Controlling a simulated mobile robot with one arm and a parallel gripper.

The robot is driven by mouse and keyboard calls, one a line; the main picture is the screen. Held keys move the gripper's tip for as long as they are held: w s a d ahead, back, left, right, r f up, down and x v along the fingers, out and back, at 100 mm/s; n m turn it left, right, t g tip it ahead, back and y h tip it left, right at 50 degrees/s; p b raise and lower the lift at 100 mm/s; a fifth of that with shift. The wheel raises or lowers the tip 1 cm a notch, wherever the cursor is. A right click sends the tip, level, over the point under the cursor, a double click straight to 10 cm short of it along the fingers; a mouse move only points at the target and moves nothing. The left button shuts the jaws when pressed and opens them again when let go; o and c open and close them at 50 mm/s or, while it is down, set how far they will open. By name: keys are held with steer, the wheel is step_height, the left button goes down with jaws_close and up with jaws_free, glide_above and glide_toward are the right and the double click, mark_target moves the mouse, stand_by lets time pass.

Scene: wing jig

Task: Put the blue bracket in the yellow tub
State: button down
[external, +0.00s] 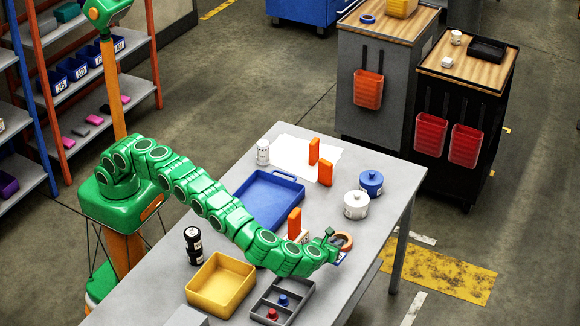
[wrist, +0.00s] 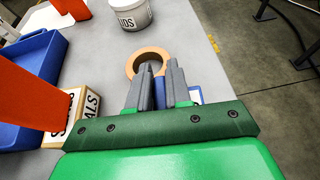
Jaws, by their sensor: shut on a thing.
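The yellow tub (external: 207,303) stands on the grey table, open at the top, at the front left of my forearm in the external view. My gripper (external: 335,243) is over the table's right part, low down, beside a tan tape ring. In the wrist view my gripper (wrist: 162,72) has its grey fingers close together. A narrow blue piece, seemingly the blue bracket (wrist: 160,93), shows between them; most of it is hidden by the fingers. The tub is out of the wrist view.
The tape ring (wrist: 150,57) lies just beyond my fingertips. A blue-and-white card (wrist: 194,95) is right of them. Orange uprights (external: 294,222) and a lettered box (wrist: 86,102) stand close left. A grey divided tray (external: 283,301) lies beside the tub; a blue tray (external: 267,178) lies farther back.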

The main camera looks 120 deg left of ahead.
steer(key=shift+f, duration=2.7)
steer(key=shift+f, duration=0.2)
steer(key=c, duration=1.1)
jaws_free()
steer(key=shift+o, duration=0.2)
